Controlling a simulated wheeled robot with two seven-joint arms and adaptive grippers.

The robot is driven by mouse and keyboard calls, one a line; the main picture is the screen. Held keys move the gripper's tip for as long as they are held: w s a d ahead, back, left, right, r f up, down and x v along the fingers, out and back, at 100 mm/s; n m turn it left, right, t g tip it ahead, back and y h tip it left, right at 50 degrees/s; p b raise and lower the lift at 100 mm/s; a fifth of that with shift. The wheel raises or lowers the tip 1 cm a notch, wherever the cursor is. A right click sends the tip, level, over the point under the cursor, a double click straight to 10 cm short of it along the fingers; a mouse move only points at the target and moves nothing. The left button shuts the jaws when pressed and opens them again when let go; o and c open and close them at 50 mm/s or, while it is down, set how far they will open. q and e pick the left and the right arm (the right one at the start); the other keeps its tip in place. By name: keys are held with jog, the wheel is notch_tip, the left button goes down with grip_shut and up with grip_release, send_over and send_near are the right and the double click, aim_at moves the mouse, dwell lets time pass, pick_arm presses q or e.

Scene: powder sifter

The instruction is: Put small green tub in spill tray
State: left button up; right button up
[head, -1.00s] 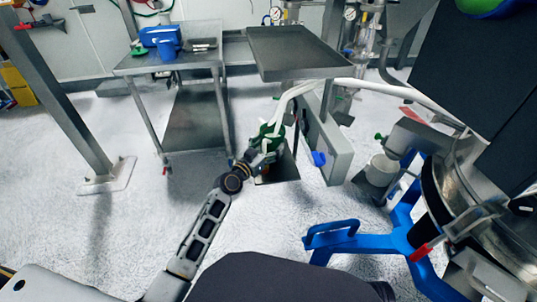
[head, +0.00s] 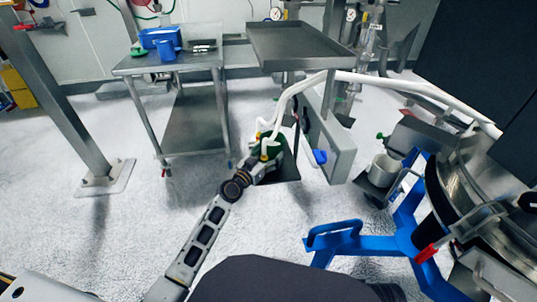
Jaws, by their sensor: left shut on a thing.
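The small green tub (head: 276,146) is at the middle of the head view, partly covered by the fingers. My left gripper (head: 264,150) is shut on it and holds it above a small dark, flat tray-like surface (head: 287,173). Whether the tub touches that surface cannot be told. A larger grey metal tray (head: 300,40) with a raised rim is higher up, behind the gripper. Which of these is the spill tray is not clear. My right gripper is not in view.
A metal cart (head: 190,63) at the left holds a blue bin (head: 160,35) and a blue jug (head: 166,50). White hoses (head: 405,85) arch beside the gripper. A blue frame (head: 365,242) with a steel vessel stands at right.

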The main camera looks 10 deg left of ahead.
pick_arm(q)
jog(key=shift+f, duration=0.1)
jog(key=o, duration=1.3)
jog(key=shift+c, duration=0.2)
jog(key=v, duration=1.2)
jog(key=shift+s+d, duration=0.1)
jog(key=shift+d, duration=0.05)
